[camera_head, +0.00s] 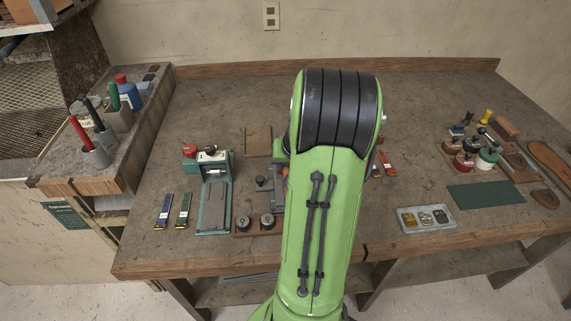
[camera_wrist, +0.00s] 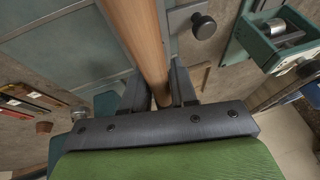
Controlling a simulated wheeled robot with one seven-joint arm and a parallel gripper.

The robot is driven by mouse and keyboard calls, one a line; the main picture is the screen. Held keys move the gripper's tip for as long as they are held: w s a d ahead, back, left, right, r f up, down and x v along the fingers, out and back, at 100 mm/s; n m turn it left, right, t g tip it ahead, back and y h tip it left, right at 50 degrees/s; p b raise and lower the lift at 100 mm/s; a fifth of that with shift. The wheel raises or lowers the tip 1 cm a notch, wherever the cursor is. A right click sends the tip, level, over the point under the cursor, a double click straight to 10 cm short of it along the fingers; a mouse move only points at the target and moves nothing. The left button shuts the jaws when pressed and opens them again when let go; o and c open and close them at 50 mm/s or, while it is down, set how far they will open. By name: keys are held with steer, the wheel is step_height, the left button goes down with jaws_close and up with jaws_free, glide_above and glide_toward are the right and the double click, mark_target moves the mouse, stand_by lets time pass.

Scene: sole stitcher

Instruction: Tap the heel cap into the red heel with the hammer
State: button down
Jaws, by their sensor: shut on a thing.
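In the wrist view, my gripper (camera_wrist: 162,98) is shut on a round wooden handle (camera_wrist: 141,32), which looks like the hammer's. The handle runs up out of the top of the picture, so no hammer head shows. In the head view my green arm hides the gripper and the handle. A red piece (camera_head: 387,165) shows just right of my arm; I cannot tell whether it is the red heel. I cannot make out the heel cap. A grey tray (camera_head: 404,228) at the front right holds small gold, silver and dark pieces.
A green machine (camera_head: 215,206) stands left of my arm, beside blue (camera_head: 163,211) and green (camera_head: 183,210) strips. Pots (camera_head: 487,157) and a dark green mat (camera_head: 485,196) lie at the right. A side shelf (camera_head: 124,150) with pens and bottles borders the bench at the left.

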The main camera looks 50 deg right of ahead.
steer(key=shift+s, duration=0.1)
step_height(320, 180, up, 4)
steer(key=p, duration=0.3)
steer(key=shift+d+r+p, duration=0.1)
steer(key=shift+r+p, duration=0.2)
steer(key=shift+p, duration=0.05)
step_height(320, 180, up, 5)
steer(key=p, duration=0.4)
steer(key=shift+f, duration=0.25)
